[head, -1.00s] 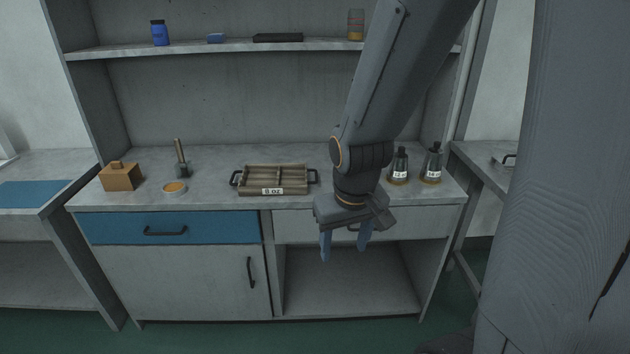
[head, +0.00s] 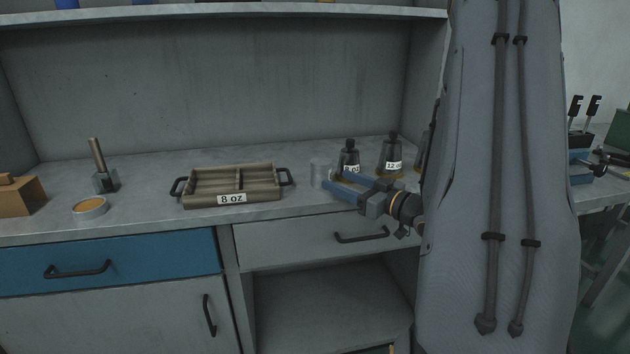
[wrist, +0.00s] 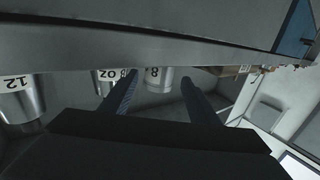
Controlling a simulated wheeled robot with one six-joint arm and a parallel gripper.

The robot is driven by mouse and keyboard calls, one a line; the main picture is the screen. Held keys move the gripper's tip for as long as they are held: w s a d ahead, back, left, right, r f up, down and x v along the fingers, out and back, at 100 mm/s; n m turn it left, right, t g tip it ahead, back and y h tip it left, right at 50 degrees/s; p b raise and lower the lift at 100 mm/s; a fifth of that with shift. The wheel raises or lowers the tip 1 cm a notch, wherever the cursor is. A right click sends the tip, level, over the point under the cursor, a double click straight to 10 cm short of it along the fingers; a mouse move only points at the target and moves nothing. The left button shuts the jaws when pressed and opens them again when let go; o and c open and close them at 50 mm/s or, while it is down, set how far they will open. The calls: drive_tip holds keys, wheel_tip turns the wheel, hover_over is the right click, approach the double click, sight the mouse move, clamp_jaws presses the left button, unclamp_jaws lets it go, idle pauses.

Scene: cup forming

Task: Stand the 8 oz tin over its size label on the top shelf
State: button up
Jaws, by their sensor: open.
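A small pale grey tin (head: 318,173) stands on the counter just beyond my fingertips in the head view. In the wrist view, which is upside down, a metal tin marked 8 (wrist: 157,78) shows between the fingers. My gripper (head: 331,180) is open and points left, low over the counter's front edge. The wrist view shows both fingers of my gripper (wrist: 160,82) apart, with no visible grip on the tin. The top shelf (head: 210,13) shows only its front edge; its size labels are out of view.
A handled wooden tray (head: 205,201) labelled 8 oz lies to the left. A tool (head: 104,178) and round dish (head: 90,207) stand farther left.

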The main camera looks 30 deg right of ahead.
sight(329, 172)
drive_tip(key=shift+r+x, duration=0.2)
drive_tip(key=shift+x, duration=1.05)
drive_tip(key=shift+r+x, duration=0.2)
drive_tip(key=shift+x, duration=1.1)
drive_tip(key=shift+r+x, duration=0.15)
drive_tip(key=shift+x, duration=1.1)
drive_tip(key=shift+r, duration=0.1)
drive_tip(key=c, duration=1)
